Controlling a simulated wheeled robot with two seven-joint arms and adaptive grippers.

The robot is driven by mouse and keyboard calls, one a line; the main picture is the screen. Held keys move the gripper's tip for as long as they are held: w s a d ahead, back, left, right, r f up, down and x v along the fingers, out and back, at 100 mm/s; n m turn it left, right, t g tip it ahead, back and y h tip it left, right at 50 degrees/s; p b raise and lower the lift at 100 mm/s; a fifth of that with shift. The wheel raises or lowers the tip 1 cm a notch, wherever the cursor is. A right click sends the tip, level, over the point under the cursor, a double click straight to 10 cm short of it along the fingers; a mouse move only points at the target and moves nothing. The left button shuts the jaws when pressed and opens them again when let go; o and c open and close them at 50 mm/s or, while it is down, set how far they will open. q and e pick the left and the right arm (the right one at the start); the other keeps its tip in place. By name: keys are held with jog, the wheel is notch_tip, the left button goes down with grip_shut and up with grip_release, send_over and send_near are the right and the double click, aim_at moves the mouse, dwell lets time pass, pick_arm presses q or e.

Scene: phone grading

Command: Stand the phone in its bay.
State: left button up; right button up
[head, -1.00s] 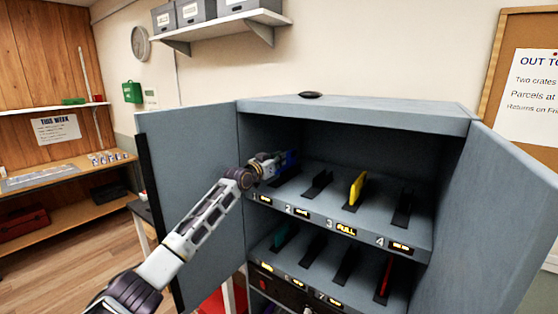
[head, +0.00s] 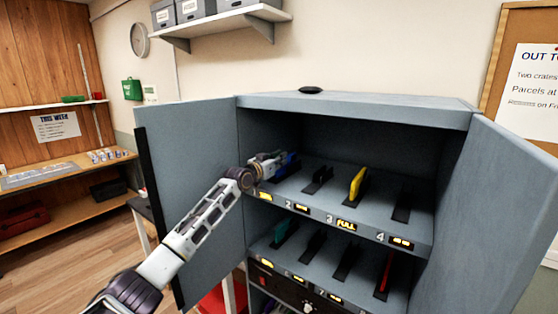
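A blue phone (head: 291,158) is at bay 1, at the left end of the upper shelf of the open grey cabinet (head: 350,103). It looks upright, but my gripper hides much of it, and I cannot tell whether it rests on the bay's base. My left gripper (head: 277,163) reaches in from the left and is right at the phone. Its fingers are too small and covered to show whether they grip. The bay 1 label (head: 265,196) glows yellow. My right gripper is not in view.
A yellow phone (head: 357,184) stands in bay 3, labelled FULL. Black holders at bay 2 (head: 318,181) and bay 4 (head: 402,208) look empty. Below, a teal phone (head: 284,230) and a red phone (head: 386,270) stand. Open doors (head: 190,190) flank the cabinet.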

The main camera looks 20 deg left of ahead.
pick_arm(q)
jog(key=shift+o, duration=1.2)
jog(key=shift+s, duration=0.15)
jog(key=v, duration=1.1)
jog(key=shift+s+a, duration=0.15)
jog(key=shift+s, duration=0.2)
